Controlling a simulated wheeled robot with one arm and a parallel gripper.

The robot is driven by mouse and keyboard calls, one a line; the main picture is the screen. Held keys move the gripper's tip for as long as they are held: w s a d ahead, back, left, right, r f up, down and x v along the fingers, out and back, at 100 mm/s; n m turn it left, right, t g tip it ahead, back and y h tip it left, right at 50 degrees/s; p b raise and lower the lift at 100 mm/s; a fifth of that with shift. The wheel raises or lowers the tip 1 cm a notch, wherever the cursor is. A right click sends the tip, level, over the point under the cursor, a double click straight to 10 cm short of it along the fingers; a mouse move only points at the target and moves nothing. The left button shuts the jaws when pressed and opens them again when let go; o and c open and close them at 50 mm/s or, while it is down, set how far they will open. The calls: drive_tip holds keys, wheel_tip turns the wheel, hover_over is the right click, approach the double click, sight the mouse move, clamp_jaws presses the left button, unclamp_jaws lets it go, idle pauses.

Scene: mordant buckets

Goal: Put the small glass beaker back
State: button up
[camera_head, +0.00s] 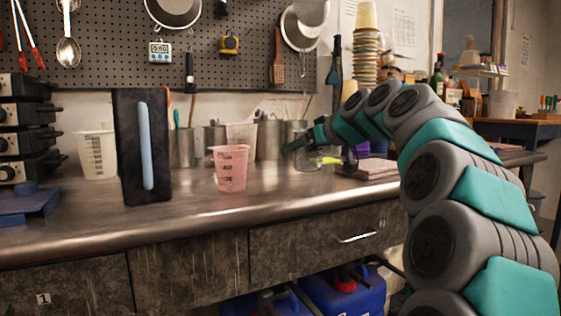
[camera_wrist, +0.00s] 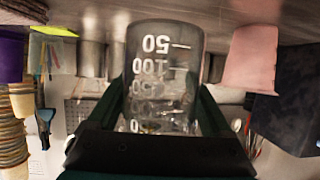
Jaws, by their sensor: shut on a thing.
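The small glass beaker (camera_wrist: 162,75) is clear with white graduation marks. In the wrist view it sits between the two fingers of my gripper (camera_wrist: 160,115), which is shut on it. That view is upside down, with the counter along the top. In the head view my gripper (camera_head: 298,146) is over the back right part of the metal counter, and the beaker (camera_head: 308,160) shows faintly below it, partly hidden. I cannot tell whether the beaker's base touches the counter.
A pink measuring cup (camera_head: 231,168) stands left of the beaker. A black panel with a blue bar (camera_head: 144,146) and a white measuring cup (camera_head: 98,154) stand farther left. Metal canisters (camera_head: 270,137) line the back. Folded cloths (camera_head: 373,168) lie to the right. The front counter (camera_head: 262,206) is clear.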

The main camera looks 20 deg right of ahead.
drive_tip(key=w, duration=0.6)
drive_tip(key=w+p, duration=0.1)
drive_tip(key=w, duration=0.3)
drive_tip(key=shift+w+a+f, duration=0.1)
drive_tip(key=shift+a+f, duration=0.3)
drive_tip(key=shift+f, duration=1.75)
drive_tip(key=shift+f, duration=0.15)
drive_tip(key=o, duration=1.5)
drive_tip(key=shift+r, duration=0.25)
drive_tip(key=b+v, duration=0.1)
drive_tip(key=v, duration=1)
drive_tip(key=shift+s+d, duration=0.15)
drive_tip(key=shift+s, duration=0.3)
